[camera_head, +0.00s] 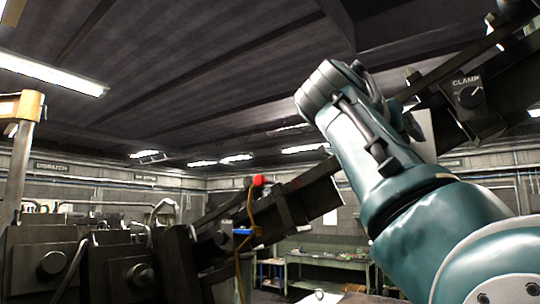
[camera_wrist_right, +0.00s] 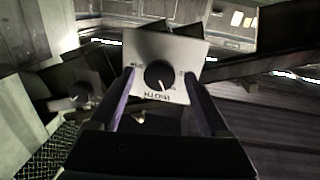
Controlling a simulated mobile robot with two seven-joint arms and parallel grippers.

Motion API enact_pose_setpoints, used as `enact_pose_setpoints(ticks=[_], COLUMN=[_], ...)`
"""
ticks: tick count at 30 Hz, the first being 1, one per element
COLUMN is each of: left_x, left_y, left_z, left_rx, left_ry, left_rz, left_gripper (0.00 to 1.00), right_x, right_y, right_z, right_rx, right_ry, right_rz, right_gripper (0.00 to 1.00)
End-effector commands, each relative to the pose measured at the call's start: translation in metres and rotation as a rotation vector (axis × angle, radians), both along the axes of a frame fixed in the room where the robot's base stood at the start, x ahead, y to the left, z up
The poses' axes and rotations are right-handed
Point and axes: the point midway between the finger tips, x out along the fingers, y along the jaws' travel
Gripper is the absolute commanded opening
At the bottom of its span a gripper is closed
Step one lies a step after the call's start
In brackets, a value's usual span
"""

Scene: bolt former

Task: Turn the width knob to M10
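The width knob (camera_wrist_right: 158,74) is a round black knob on a pale square plate, lettered WIDTH upside down in the right wrist view. Its white pointer line points down and slightly right in that view. The small marks around it are too blurred to read. My right gripper (camera_wrist_right: 160,78) is open, with one finger on each side of the knob and visible gaps between. How near the fingertips are to the plate I cannot tell. In the head view my teal right arm reaches up; the width knob and right gripper are hidden there. My left gripper is out of view.
A CLAMP knob (camera_head: 470,95) sits on a dark beam at upper right. Another knob (camera_wrist_right: 82,92) on a plate shows left in the wrist view. Dark machine blocks (camera_head: 100,265) fill the lower left, with a red ball-ended lever (camera_head: 259,181). A green workbench (camera_head: 325,262) stands behind.

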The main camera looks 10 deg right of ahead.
Motion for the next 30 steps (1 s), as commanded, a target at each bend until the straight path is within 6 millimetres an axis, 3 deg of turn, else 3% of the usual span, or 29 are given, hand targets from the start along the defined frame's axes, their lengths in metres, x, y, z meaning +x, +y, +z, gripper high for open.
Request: enact_pose_setpoints(ticks=[2, 20, 30], left_x=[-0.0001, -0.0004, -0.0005], left_y=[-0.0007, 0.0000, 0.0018], left_z=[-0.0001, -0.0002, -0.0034], left_rx=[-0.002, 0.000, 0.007], left_ry=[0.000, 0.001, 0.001], left_rz=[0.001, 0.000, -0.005], left_gripper=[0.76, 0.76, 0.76], right_x=[-0.0001, -0.0003, -0.0006], right_y=[0.0002, 0.0005, 0.0005], right_z=[0.0002, 0.0007, 0.0000], right_rx=[0.000, 0.000, -0.021], right_ry=[0.000, 0.000, 0.023], right_rz=[0.000, 0.000, -0.001], right_gripper=[0.70, 0.02, 0.00])
